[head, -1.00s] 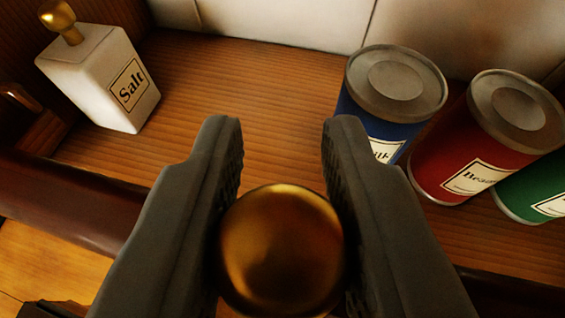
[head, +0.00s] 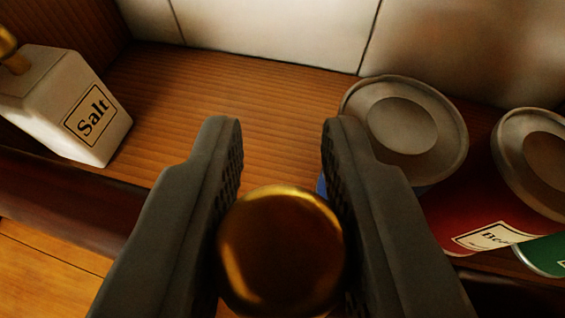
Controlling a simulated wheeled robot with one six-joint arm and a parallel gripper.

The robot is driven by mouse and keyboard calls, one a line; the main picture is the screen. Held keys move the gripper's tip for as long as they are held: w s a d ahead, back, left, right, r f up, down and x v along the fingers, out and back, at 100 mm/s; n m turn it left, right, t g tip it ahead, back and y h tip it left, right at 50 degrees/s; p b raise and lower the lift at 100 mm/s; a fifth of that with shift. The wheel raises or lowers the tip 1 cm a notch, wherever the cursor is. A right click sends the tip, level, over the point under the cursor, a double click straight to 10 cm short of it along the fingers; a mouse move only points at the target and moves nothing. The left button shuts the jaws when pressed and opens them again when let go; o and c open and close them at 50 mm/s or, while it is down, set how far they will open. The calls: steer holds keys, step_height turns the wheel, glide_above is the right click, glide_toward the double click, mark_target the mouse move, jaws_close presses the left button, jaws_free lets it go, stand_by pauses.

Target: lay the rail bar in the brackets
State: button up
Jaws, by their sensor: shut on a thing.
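My gripper (head: 282,165) has its two dark ribbed fingers around a thing with a round, shiny brass end (head: 281,250). The brass end faces the camera and hides the rest of the held thing, so I cannot tell whether it is the rail bar. A dark reddish-brown, rounded length (head: 70,208) runs along the front of the wooden shelf at left. I cannot tell whether it is a fixed edge or a bar. No bracket is clearly in view. The fingers are above the shelf, left of the tins.
A white salt pot (head: 75,115) with a brass knob stands on the wooden shelf (head: 230,85) at left. A grey-lidded blue tin (head: 405,130), a red tin (head: 465,205) and a green tin (head: 550,255) are at right. Pale tiles (head: 270,30) close the back. The shelf between is clear.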

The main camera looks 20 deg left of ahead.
steer(key=shift+f, duration=1.9)
jaws_close()
steer(key=o, duration=1.1)
jaws_free()
steer(key=shift+c, duration=0.2)
steer(key=v, duration=1.7)
steer(key=shift+s+r, duration=0.15)
steer(key=shift+s, duration=0.05)
steer(key=shift+a, duration=0.1)
